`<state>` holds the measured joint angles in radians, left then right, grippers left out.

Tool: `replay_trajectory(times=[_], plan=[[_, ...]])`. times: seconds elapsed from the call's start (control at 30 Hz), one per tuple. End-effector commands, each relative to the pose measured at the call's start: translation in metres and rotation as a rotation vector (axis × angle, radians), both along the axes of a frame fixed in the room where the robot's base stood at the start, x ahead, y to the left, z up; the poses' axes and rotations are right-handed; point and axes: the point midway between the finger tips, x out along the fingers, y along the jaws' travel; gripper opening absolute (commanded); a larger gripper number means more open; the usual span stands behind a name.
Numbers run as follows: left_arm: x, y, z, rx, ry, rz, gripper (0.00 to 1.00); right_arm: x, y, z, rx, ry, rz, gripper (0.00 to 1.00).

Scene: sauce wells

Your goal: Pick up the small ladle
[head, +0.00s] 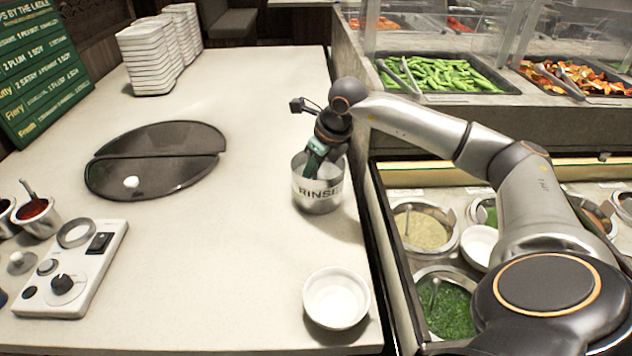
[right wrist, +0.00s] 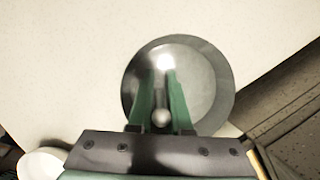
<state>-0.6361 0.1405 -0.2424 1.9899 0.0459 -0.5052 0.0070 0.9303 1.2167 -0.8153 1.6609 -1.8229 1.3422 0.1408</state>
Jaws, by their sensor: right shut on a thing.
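A metal pot marked RINSE (head: 318,190) stands on the pale counter. My right gripper (head: 312,168) points down into its mouth. In the right wrist view, the green fingers of my right gripper (right wrist: 162,100) are over the pot's round opening (right wrist: 208,85). They are shut on the small ladle (right wrist: 161,118), whose rounded grey handle end shows between them. The ladle's bowl is hidden or too unclear to make out. My left gripper is not in view.
A white bowl (head: 336,299) stands in front of the pot. A dark round plate (head: 150,172), a control box (head: 72,270) and stacked white dishes (head: 146,60) lie to the left. Food wells (head: 425,228) are on the right. The counter between is clear.

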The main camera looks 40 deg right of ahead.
Motion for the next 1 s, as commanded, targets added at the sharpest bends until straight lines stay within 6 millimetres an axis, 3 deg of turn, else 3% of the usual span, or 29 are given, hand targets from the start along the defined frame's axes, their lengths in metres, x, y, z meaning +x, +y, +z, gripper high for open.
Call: replay_trajectory(times=[0.17,0.6,0.73,1.0], plan=[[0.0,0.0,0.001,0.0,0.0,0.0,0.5,0.001,0.0,0.008,0.0,-0.003,0.0,0.0],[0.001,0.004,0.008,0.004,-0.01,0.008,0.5,0.001,0.0,0.088,0.001,-0.004,0.0,0.0],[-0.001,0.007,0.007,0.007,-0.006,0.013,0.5,0.001,0.0,0.099,0.0,-0.002,0.0,0.0],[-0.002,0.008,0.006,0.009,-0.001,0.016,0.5,0.0,0.0,0.1,0.0,0.0,0.0,0.0]])
